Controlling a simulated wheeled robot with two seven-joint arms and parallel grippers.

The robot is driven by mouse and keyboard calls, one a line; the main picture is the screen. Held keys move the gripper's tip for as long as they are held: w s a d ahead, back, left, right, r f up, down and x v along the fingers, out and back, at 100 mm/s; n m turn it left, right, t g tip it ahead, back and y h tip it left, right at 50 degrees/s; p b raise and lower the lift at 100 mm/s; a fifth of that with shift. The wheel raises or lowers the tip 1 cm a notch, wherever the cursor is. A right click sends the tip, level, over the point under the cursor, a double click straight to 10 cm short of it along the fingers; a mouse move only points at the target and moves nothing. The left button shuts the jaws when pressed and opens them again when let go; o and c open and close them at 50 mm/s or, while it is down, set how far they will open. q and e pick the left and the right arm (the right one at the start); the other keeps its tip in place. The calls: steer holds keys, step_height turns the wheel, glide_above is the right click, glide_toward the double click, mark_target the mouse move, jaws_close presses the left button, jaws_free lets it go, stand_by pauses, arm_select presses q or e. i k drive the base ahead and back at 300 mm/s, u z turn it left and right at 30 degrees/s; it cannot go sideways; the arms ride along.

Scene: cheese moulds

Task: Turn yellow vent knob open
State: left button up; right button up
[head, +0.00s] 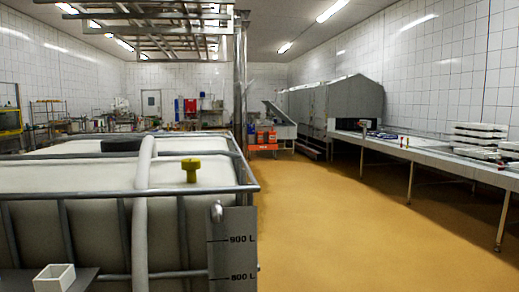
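A yellow vent knob (190,169) stands upright on top of a large white tank (95,172) in the left half of the head view. The knob has a wide top on a narrower stem. Whether it is open or closed I cannot tell. Neither of my grippers is in view, and nothing touches the knob.
Metal rails (218,189) cage the tank, and a thick pale pipe (141,210) rises just left of the knob. A gauge plate (233,250) hangs at the near right corner. A small white mould (54,278) is at lower left. The yellow floor (325,220) is clear.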

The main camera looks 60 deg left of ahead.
mark_target(190, 164)
steer(key=i, duration=2.05)
steer(key=u, duration=2.15)
